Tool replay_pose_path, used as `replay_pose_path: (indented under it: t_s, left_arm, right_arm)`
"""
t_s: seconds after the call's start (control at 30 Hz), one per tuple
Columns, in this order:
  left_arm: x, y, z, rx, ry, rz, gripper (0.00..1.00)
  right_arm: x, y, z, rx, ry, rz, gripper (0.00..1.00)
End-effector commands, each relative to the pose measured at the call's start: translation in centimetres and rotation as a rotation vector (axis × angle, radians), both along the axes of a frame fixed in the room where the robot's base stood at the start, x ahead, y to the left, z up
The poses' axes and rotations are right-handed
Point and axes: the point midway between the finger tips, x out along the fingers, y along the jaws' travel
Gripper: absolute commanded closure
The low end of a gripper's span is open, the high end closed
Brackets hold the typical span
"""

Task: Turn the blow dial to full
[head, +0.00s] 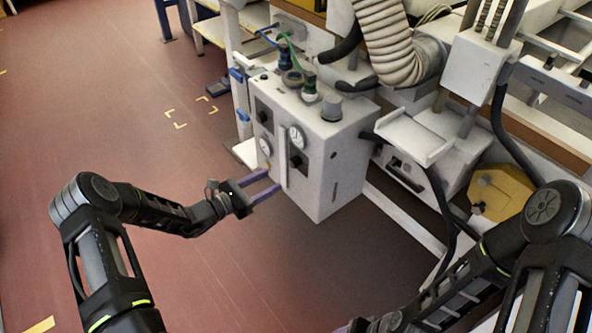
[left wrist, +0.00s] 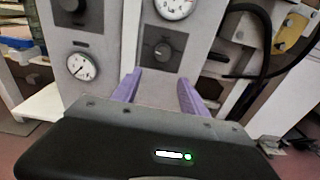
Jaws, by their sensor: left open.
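A pale control box (head: 315,170) carries two black dials on dark plates, each paired with a round white gauge. The right-hand dial (head: 295,160) shows in the left wrist view (left wrist: 162,50) ahead of the fingers, under a gauge (left wrist: 174,8). The other dial (head: 262,117) is at upper left in the left wrist view (left wrist: 70,5). Labels are too small to read, so I cannot tell which is the blow dial. My left gripper (head: 273,181) is open and empty, its purple fingers short of the panel. My right gripper (head: 368,326) is mostly cut off at the bottom edge.
A vertical bar (head: 283,158) stands out on the panel between the dial columns. A ribbed hose (head: 385,42) and black cables hang behind the box. A yellow block (head: 502,190) sits at right. The red floor at left is clear.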

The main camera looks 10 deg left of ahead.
Motion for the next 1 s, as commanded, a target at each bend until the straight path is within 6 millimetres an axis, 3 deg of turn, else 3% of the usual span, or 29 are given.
replay_pose_path:
  t_s: [0.13, 0.53, 1.0]
  left_arm:
    - [0.1, 0.1, 1.6, -0.063, -0.037, 0.010, 0.49]
    - [0.4, -0.4, 1.6, -0.063, -0.035, 0.005, 0.49]
    - [5.3, -4.6, 1.5, -0.063, -0.035, 0.003, 0.49]
  right_arm:
    - [0.0, -0.1, 0.0, -0.001, -0.001, 0.000, 0.36]
    - [0.0, -0.1, 0.0, -0.001, -0.001, 0.000, 0.36]
    - [0.0, 0.0, 0.0, -0.001, 0.000, 0.000, 0.36]
